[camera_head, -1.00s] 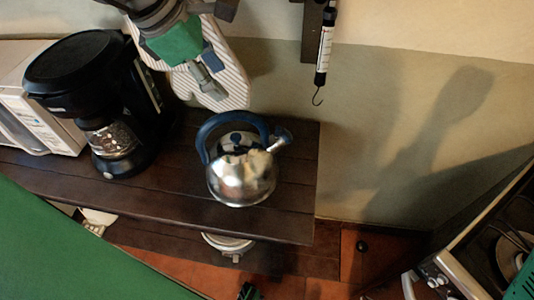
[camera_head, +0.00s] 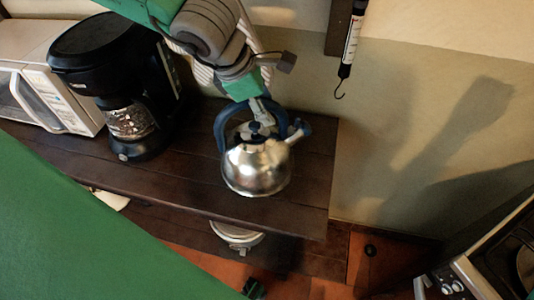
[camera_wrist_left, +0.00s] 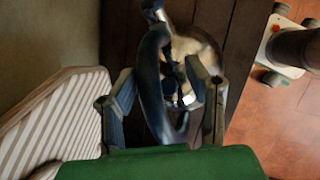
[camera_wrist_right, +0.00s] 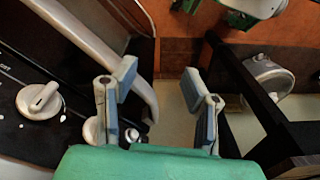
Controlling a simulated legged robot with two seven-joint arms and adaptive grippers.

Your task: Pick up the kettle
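The kettle (camera_head: 256,168) is shiny metal with a blue arched handle (camera_head: 222,122) and stands upright on the dark wooden shelf (camera_head: 308,185). My left gripper (camera_head: 262,112) is over the kettle at its handle. In the left wrist view, my left gripper (camera_wrist_left: 160,88) is open, with the handle (camera_wrist_left: 150,80) between its fingers and the kettle body (camera_wrist_left: 195,50) beyond. I cannot tell whether a finger touches it. My right gripper (camera_wrist_right: 160,90) is open and empty in the right wrist view, near an appliance with a knob and a bar handle.
A black coffee maker (camera_head: 105,50) and a white microwave (camera_head: 40,95) stand left of the kettle. A striped mitt (camera_wrist_left: 60,120) hangs on the wall behind. A hanging scale (camera_head: 351,40) is at upper right. A stove (camera_head: 500,255) stands at lower right.

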